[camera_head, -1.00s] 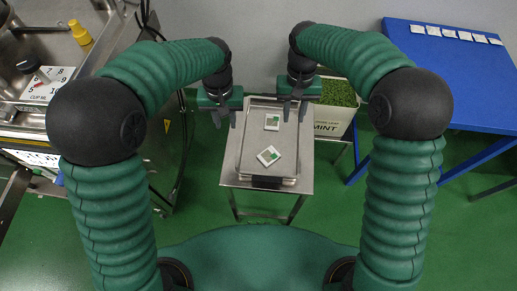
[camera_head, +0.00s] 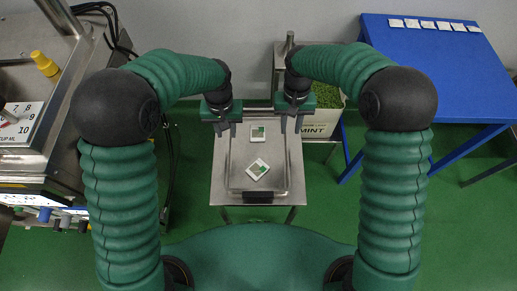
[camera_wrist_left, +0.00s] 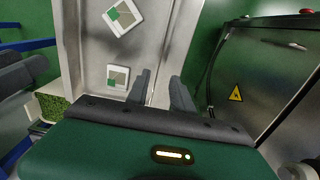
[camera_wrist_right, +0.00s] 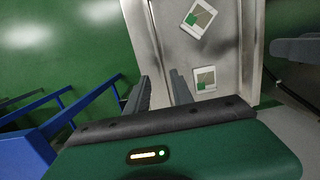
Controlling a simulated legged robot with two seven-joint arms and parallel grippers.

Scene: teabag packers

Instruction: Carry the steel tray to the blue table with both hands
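The steel tray (camera_head: 239,183) lies on a small steel stand (camera_head: 220,195). It holds two white-and-green square packets (camera_head: 258,169), (camera_head: 258,132). My left gripper (camera_head: 222,130) is at the tray's far left corner, and my right gripper (camera_head: 291,126) is at its far right corner. In the left wrist view the two fingers (camera_wrist_left: 160,95) stand apart with the tray's side edge between them. In the right wrist view the fingers (camera_wrist_right: 158,92) also stand apart over the opposite edge. I cannot tell whether they touch the rim.
The blue table (camera_head: 430,70) stands at the right, with several small white packets along its far edge. A MINT bin (camera_head: 322,122) of green leaves is behind the tray to the right. A steel machine (camera_head: 30,150) fills the left.

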